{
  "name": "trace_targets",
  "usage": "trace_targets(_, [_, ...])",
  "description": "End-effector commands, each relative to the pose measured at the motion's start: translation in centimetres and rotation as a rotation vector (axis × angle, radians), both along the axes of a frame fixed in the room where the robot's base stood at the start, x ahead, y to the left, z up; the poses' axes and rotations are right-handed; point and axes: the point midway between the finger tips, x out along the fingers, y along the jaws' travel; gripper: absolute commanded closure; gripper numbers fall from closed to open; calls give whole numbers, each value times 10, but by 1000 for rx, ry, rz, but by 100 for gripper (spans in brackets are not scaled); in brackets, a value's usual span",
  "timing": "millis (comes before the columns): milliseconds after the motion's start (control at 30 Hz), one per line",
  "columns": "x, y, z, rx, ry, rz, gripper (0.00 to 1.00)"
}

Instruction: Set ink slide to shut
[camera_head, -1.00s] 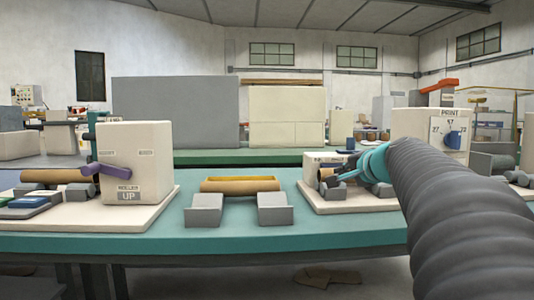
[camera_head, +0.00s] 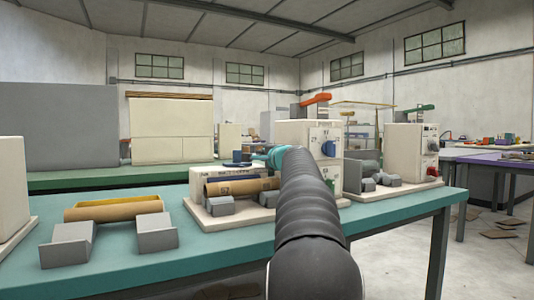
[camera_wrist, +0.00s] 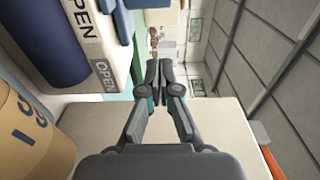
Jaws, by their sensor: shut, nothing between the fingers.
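My gripper (camera_wrist: 158,78) is shut and empty in the wrist view, with its two fingertips together. A dark blue block (camera_wrist: 58,42), which looks like the ink slide, lies at the upper left of the wrist view, beside a pale face marked OPEN (camera_wrist: 102,92). My fingertips are apart from it, to its right in that picture. In the head view my arm covers part of the printing machine (camera_head: 308,134), and a small blue piece (camera_head: 237,156) shows near the gripper's end. The slide's exact position is hard to tell.
A brown tube (camera_head: 235,187) lies on the machine's front, and shows large in the wrist view (camera_wrist: 30,130). A blue dial (camera_head: 328,148) and an orange lever (camera_head: 316,99) are on the housing. Another tube (camera_head: 110,209) rests left on grey cradles. Teal bench (camera_head: 190,260) is clear in front.

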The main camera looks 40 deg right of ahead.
Motion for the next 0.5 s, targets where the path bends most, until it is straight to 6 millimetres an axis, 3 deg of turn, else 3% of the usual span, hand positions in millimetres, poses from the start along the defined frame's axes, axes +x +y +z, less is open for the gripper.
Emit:
trace_targets(67, [14, -3, 1, 0, 1, 2, 100])
trace_targets(200, [23, 20, 1, 0, -1, 6, 100])
trace_targets(500, [31, 34, 0, 0, 0, 4, 100])
